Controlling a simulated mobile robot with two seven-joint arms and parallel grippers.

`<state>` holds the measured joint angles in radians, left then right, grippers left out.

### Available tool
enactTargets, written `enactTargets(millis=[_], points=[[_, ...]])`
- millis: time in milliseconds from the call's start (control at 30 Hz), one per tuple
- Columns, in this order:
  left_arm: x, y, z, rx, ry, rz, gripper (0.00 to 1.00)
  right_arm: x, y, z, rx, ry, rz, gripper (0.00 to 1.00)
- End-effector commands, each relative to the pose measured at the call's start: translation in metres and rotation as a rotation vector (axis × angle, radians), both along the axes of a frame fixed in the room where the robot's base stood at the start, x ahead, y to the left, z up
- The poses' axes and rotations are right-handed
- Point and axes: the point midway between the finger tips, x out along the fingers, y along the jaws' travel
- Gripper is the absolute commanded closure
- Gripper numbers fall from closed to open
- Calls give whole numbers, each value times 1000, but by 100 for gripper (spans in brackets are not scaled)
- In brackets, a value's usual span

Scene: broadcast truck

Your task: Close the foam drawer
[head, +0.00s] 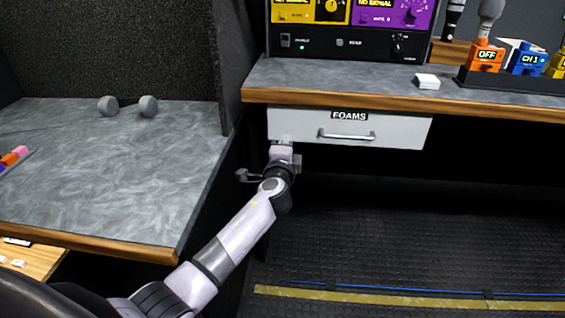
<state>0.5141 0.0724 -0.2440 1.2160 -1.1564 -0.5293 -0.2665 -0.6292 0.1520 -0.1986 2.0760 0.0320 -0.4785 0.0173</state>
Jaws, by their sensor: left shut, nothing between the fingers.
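The foam drawer (390,131) is a light grey front labelled FOAMS with a metal bar handle (347,135). It sits under the wood-edged counter at the centre of the head view. Its front looks close to the counter edge; I cannot tell whether it is fully flush. My left gripper (283,141) is shut and empty at the left end of the drawer front, left of the handle. It looks to be at or touching the front; contact is hard to tell. My right gripper is out of view.
A grey desk (110,180) with headphones (128,105) is at left, beside a dark partition (230,60). On the counter (340,80) stand a monitor panel (350,25), a white stack (427,81) and microphones with coloured blocks (485,57). The floor below the drawer is clear.

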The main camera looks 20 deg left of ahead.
Motion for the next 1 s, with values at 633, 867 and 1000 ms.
enactTargets(millis=[633,867,1000], points=[[-73,-24,0,0,1,0,100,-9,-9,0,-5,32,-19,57],[-79,-24,-9,-31,14,-6,100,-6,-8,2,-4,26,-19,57],[-106,-26,-49,-190,77,-32,100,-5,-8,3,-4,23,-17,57]])
